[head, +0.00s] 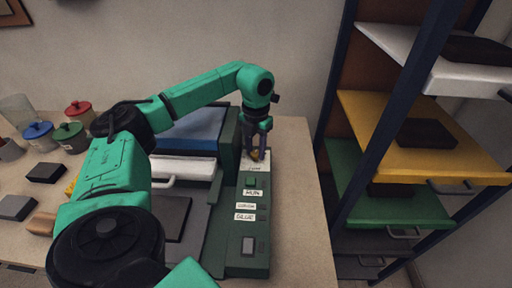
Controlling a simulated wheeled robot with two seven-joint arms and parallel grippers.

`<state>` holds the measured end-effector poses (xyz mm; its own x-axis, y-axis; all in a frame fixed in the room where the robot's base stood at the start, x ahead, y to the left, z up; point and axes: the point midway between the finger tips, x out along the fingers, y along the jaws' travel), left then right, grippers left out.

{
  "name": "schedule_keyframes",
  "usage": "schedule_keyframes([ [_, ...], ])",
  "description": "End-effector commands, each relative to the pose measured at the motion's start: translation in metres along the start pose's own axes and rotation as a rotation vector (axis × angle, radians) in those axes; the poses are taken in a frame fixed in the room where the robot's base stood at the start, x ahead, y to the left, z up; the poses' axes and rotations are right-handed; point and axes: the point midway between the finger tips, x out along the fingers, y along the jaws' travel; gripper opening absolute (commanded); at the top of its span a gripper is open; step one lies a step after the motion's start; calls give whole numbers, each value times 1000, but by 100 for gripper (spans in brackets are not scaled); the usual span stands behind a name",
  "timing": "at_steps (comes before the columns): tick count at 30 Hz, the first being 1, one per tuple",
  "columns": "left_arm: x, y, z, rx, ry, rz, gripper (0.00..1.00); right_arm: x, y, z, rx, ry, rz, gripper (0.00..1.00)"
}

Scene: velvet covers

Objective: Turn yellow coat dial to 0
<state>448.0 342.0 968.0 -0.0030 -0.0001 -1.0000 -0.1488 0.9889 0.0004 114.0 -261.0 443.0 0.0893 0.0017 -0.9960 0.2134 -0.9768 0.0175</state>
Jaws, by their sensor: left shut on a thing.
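The yellow coat dial (257,155) sits near the back end of the green control panel on the right side of the machine. My left gripper (256,150) points down over it and is shut on the dial; its fingers cover much of the knob, so its setting cannot be read. A white label just in front of the dial is too small to read clearly. My right gripper is not in view.
The panel also has a green button (251,181), labels and a grey switch (248,245). A shelf rack with white, yellow (440,160) and green shelves stands at right. Jars with red (78,107), blue and green lids and dark blocks (46,172) are at left.

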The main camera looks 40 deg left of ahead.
Motion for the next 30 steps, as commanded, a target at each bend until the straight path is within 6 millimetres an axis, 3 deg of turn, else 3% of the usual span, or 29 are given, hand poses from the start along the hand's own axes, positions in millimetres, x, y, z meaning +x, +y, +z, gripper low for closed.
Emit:
schedule_keyframes([
  [30,-4,2,1,-962,-8,-5,0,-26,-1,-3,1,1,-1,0],
])
